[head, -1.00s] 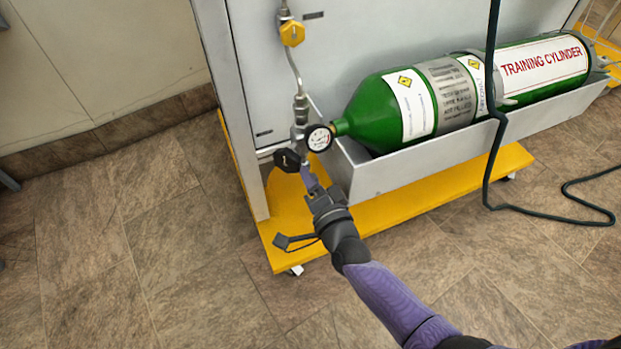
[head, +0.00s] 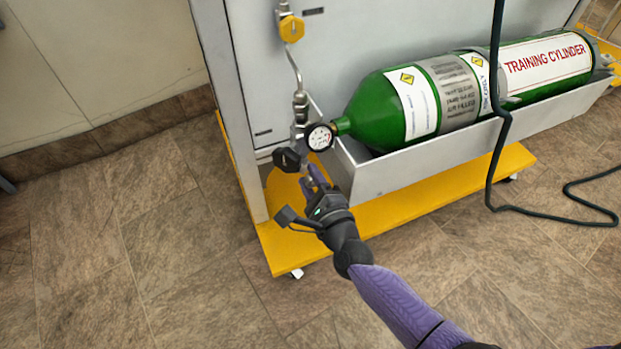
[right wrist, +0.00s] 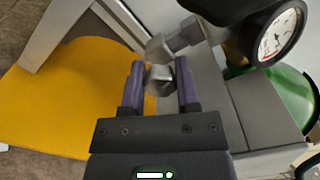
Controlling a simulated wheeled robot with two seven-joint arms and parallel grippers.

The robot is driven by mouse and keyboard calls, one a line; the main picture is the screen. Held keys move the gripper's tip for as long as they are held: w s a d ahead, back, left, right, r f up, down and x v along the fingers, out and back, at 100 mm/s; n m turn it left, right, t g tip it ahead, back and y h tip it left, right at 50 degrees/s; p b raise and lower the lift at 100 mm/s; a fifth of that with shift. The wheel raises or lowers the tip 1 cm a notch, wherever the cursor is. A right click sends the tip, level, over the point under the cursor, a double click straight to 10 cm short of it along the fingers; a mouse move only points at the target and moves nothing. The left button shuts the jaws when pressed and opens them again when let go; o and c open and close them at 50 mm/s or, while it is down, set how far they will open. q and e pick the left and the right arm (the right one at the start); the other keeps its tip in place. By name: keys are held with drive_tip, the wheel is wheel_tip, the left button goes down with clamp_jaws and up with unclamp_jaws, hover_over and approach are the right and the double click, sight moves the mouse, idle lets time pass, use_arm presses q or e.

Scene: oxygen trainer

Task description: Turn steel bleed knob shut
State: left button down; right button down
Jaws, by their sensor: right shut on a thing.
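The steel bleed knob (right wrist: 160,79) shows in the right wrist view as a small grey metal piece below the valve fittings. My right gripper (right wrist: 160,72) has its purple fingers on either side of it and is shut on it. In the head view my right gripper (head: 313,175) reaches up from the lower right to just below the gauge and black handwheel, and its fingers largely hide the knob. My left gripper is not in view.
A round pressure gauge (head: 320,138) and a black handwheel (head: 290,159) sit close above my fingers. The green cylinder (head: 380,115) lies in a grey trough (head: 430,158) at right. A yellow wheeled base (head: 400,220) lies below. A dark hose (head: 490,160) hangs at right. Floor at left is clear.

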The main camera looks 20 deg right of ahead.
drive_tip(key=shift+f+m, duration=0.1)
drive_tip(key=shift+m, duration=1.8)
drive_tip(key=shift+c, duration=1.7)
unclamp_jaws()
drive_tip(key=shift+s, duration=0.35)
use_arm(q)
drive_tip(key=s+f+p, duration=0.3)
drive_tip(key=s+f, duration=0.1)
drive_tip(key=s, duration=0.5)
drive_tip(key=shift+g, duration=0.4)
use_arm(e)
drive_tip(key=s, duration=0.9)
drive_tip(key=shift+s+d, duration=0.15)
drive_tip(key=shift+d, duration=0.05)
